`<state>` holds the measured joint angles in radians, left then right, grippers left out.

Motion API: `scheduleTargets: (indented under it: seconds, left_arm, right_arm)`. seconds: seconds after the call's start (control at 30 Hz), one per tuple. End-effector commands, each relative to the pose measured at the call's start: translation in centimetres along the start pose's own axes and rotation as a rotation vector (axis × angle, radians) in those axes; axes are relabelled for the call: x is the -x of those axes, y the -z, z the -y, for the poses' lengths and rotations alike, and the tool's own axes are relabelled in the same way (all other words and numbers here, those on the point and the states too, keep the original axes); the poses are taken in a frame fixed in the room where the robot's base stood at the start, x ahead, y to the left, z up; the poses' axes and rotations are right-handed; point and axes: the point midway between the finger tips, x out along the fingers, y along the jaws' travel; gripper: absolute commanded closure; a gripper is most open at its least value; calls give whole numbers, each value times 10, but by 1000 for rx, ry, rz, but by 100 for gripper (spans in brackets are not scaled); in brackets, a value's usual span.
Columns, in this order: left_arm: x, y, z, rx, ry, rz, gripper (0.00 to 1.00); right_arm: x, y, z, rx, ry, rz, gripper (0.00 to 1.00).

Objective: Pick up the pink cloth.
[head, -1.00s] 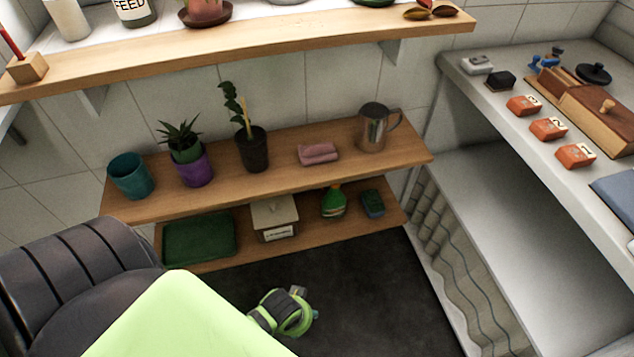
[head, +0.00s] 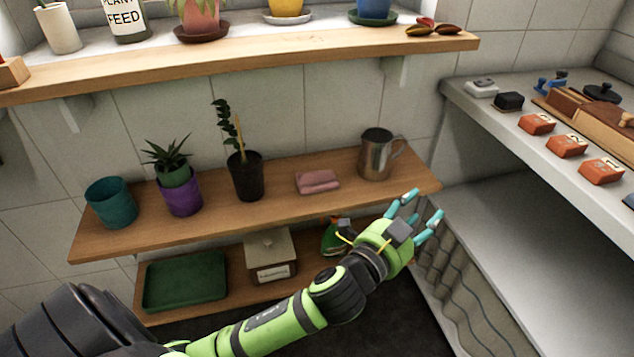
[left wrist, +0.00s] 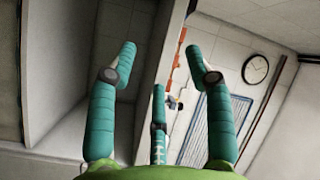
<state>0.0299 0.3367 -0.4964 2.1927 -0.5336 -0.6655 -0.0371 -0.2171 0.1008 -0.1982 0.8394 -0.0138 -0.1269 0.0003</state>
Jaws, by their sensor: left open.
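The pink cloth (head: 317,181) lies folded on the middle wooden shelf (head: 225,215), between the dark pot with a leafy plant and the metal mug. My left gripper (head: 424,207) is in front of the shelf's right end, to the right of and lower in the picture than the cloth. Its teal fingers are spread, empty and apart from the cloth. In the left wrist view the open fingers (left wrist: 165,62) point toward a wall with a clock, and the cloth does not show. My right gripper is in neither view.
A metal mug (head: 377,154) stands right of the cloth, a potted plant (head: 246,175) left of it. The upper shelf (head: 240,62) overhangs with pots. A counter (head: 520,125) stands at right.

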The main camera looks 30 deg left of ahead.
Motion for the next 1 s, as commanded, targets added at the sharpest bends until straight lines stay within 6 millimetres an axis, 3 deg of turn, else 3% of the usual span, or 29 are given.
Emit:
scheduleTargets:
  seconds: [0.03, 0.1, 0.2, 0.27, 0.33, 0.37, 0.47, 0.57, 0.6, 0.67, 0.7, 0.8, 0.9, 1.0]
  left_arm:
    - [-14, 38, 10, -118, 39, -154, 48]
    - [-21, 93, 13, -308, 81, -390, 48]
    - [-16, 156, -5, -625, 100, -727, 48]
    - [-8, 174, -25, -832, 82, -912, 48]
    - [-2, 176, -51, -1084, 26, -1103, 48]
    - [0, 169, -61, -1196, -12, -1176, 48]
    - [-4, 120, -80, -1570, -200, -1363, 48]
    - [-18, 41, -62, -1923, -497, -1443, 48]
    - [-24, 7, -43, -2044, -641, -1440, 48]
    - [-30, -41, -4, -2190, -873, -1399, 48]
    - [-32, -69, 26, -2261, -1029, -1353, 48]
    - [-26, -118, 97, -2351, -1363, -1214, 48]
    - [-15, -145, 149, -2364, -1594, -1090, 48]
    - [-6, -158, 178, -2352, -1723, -1014, 48]
  right_arm:
    - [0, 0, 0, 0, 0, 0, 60]
    - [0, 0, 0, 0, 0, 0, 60]
    - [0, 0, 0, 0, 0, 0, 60]
    - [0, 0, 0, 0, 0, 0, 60]
    - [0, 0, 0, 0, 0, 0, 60]
    - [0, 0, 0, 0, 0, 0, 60]
    - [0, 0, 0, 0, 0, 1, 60]
    - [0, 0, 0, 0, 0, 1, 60]
    - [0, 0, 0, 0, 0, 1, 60]
    - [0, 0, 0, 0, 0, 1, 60]
    - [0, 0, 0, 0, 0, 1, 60]
    - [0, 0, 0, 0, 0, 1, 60]
    - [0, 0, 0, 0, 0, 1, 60]
    - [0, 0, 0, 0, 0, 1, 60]
